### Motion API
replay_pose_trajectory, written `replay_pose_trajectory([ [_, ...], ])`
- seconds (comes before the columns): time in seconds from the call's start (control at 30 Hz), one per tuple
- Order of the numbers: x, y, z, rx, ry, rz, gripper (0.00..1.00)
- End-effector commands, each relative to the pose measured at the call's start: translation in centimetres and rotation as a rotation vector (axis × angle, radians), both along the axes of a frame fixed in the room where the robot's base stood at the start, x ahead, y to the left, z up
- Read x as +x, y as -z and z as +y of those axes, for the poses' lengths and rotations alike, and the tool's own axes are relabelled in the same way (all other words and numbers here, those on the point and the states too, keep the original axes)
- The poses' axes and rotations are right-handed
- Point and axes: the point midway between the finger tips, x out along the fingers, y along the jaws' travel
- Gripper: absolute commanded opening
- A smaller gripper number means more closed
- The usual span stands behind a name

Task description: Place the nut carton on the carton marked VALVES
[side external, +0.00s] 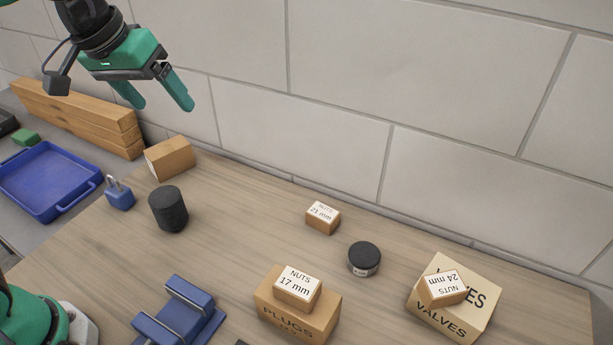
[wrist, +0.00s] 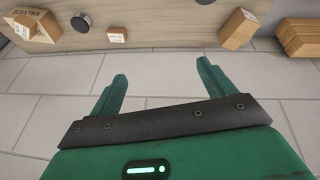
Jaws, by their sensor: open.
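My gripper (side external: 162,103) is open and empty, high at the upper left near the wall; its fingers also show in the wrist view (wrist: 162,72). A small carton labelled NUTS 21 mm (side external: 321,224) stands on the bench near the wall. A NUTS 17 mm carton (side external: 298,291) sits on a carton marked PLUGS (side external: 272,314). The carton marked VALVES (side external: 456,322) stands at the right, with a tilted-looking NUTS 24 mm carton (side external: 442,289) on its top. The 21 mm carton (wrist: 117,35) and VALVES carton (wrist: 44,26) also show in the wrist view.
A black round tin (side external: 364,259) stands between the 21 mm carton and the VALVES carton. A dark cylinder (side external: 168,210), plain carton (side external: 170,158), blue padlock (side external: 119,193) and blue fixture (side external: 181,317) stand left. A blue tray (side external: 47,182) and wooden beams (side external: 78,118) lie farther left.

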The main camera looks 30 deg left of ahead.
Motion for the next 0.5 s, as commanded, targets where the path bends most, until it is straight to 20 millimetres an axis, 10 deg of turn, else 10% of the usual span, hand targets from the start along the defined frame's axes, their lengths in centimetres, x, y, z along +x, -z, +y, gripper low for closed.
replay_pose_trajectory([
  [0.5,-9.8,6.6,6.9,0.129,0.106,-0.102,0.82],
])
